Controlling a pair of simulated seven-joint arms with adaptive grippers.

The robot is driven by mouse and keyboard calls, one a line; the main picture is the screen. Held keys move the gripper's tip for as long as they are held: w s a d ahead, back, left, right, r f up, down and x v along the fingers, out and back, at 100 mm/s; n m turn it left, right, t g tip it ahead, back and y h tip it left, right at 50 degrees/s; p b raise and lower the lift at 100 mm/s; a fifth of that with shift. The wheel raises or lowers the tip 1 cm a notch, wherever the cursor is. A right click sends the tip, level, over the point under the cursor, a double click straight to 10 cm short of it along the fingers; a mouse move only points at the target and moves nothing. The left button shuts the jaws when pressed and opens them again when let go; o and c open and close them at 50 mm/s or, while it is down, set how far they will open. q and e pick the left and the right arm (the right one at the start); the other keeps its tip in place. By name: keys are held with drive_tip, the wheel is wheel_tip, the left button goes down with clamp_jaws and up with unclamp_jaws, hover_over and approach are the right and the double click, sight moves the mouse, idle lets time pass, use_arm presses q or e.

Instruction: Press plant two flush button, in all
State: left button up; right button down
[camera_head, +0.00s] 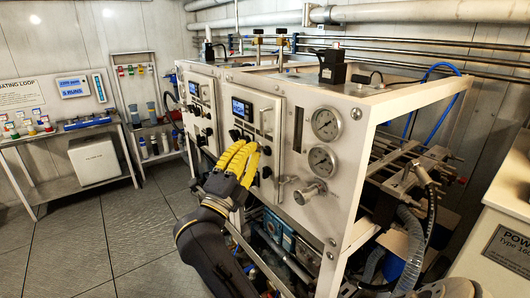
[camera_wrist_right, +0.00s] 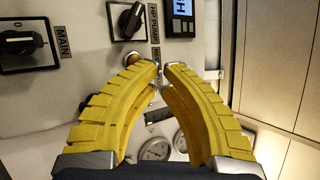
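My right gripper (camera_head: 245,150) has ribbed yellow fingers and is at the front panel of the nearer watermaker unit (camera_head: 268,105), below its blue display (camera_head: 241,108). In the right wrist view the fingertips (camera_wrist_right: 163,67) are nearly together, with nothing seen between them. A small round metallic button (camera_wrist_right: 132,58) shows beside the left fingertip, partly hidden by it. I cannot tell whether they touch. Black rotary switches, one by a MAIN label (camera_wrist_right: 63,41) and one by an HP PUMP label (camera_wrist_right: 153,22), are close by. My left gripper is out of view.
The farther unit (camera_head: 199,110) has a similar panel. Pressure gauges (camera_head: 326,124) and a valve knob (camera_head: 309,193) sit right of my right gripper. Hoses and pipes are at the right. A shelf (camera_head: 75,185) stands at the left; the floor between is clear.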

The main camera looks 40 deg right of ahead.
drive_tip(key=shift+d, duration=0.15)
drive_tip(key=shift+d, duration=0.3)
drive_tip(key=shift+d, duration=0.45)
idle(0.9)
drive_tip(key=shift+a, duration=0.9)
drive_tip(key=shift+w+a, duration=0.1)
drive_tip(key=shift+a, duration=2.4)
